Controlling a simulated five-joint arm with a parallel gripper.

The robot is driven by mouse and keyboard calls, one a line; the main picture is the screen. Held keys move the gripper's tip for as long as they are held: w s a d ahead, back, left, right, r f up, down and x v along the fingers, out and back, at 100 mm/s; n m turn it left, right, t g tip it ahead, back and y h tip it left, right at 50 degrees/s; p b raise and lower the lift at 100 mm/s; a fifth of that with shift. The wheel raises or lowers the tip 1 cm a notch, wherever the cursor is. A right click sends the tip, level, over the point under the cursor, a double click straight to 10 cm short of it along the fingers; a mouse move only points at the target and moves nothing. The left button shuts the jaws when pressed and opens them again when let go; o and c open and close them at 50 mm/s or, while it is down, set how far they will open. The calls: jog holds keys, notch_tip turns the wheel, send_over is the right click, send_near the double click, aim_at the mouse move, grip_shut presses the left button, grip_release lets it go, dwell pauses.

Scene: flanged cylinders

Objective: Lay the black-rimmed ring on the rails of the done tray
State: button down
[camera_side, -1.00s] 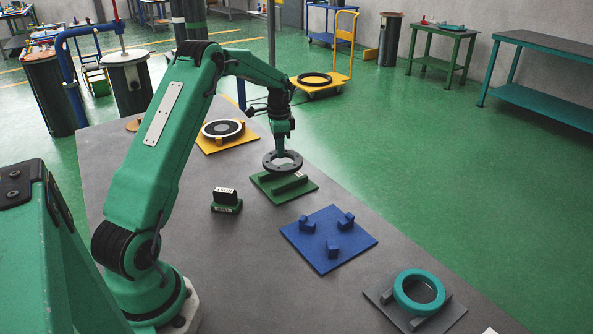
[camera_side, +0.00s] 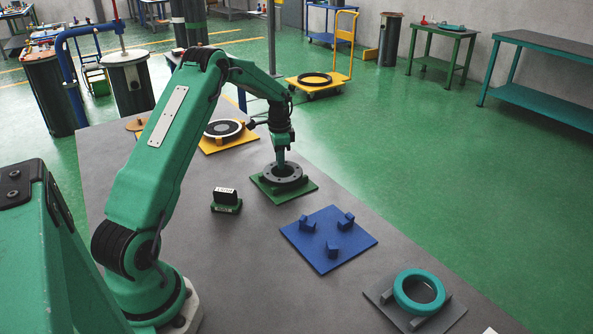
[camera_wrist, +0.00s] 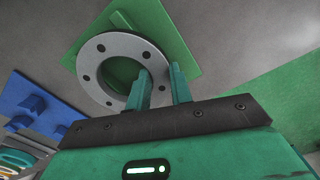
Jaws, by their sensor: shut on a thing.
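The dark-rimmed grey ring (camera_side: 285,181) with bolt holes lies level at the green tray (camera_side: 309,187) in the side view. It seems to rest on the tray's rails, but any small gap is hidden. My gripper (camera_side: 281,164) comes down from above and is shut on the ring's wall. In the wrist view the ring (camera_wrist: 93,58) shows its bolt-hole face, with one finger of my gripper (camera_wrist: 159,85) in the hole and the other outside. A rail end pokes out past the ring over the green tray (camera_wrist: 172,28). The rails under the ring are mostly hidden.
A small labelled block (camera_side: 226,201) stands left of the green tray. A blue tray (camera_side: 325,262) with several pegs is empty in front. A grey tray (camera_side: 452,313) holds a teal ring (camera_side: 401,291). A yellow tray (camera_side: 207,148) with a black-and-white ring (camera_side: 212,135) is behind.

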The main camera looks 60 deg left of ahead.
jog(key=c, duration=1.3)
grip_release()
jog(key=shift+f, duration=0.1)
jog(key=shift+o, duration=0.2)
notch_tip(320, 180, up, 12)
jog(key=shift+r, duration=0.2)
